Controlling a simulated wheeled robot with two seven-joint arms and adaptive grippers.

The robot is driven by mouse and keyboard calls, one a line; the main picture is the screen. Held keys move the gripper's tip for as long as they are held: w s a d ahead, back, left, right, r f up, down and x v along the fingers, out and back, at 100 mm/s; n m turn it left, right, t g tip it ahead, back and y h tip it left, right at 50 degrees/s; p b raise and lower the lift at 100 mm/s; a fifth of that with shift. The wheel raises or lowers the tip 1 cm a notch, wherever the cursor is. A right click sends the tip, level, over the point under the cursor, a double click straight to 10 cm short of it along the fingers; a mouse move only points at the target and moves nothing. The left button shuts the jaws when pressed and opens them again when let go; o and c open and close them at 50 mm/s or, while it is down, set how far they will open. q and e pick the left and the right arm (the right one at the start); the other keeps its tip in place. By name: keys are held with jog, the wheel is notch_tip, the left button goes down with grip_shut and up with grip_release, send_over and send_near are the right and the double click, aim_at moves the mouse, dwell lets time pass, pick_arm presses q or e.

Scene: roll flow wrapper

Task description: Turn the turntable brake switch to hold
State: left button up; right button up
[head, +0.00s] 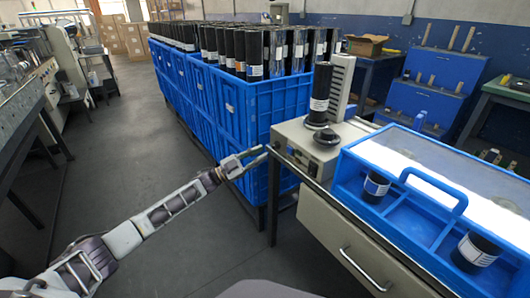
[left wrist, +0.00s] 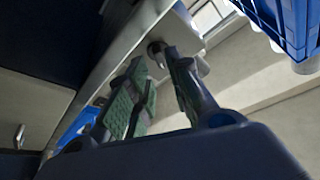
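The grey turntable unit (head: 302,143) stands on the left end of the workbench. It carries a black disc (head: 325,137) and a black labelled roll (head: 320,93). I cannot make out the brake switch in the head view. In the left wrist view a small dark round knob (left wrist: 156,47) shows on a pale part beyond the fingertips; I cannot tell if it is the brake switch or which way it is set. My left gripper (head: 265,152) is left of the unit, near the bench corner. Its green-padded fingers (left wrist: 153,66) are apart with nothing between them. My right gripper is out of view.
Blue crates (head: 225,105) full of black rolls stand behind and left of my left gripper. A blue tray (head: 420,213) with a clear lid and black rolls covers the bench to the right. The bench drawer (head: 345,250) is below. Floor at left is open.

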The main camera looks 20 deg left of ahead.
pick_arm(q)
jog(key=v, duration=0.7)
jog(key=shift+s+a, duration=0.15)
jog(key=shift+f, duration=0.15)
dwell(0.4)
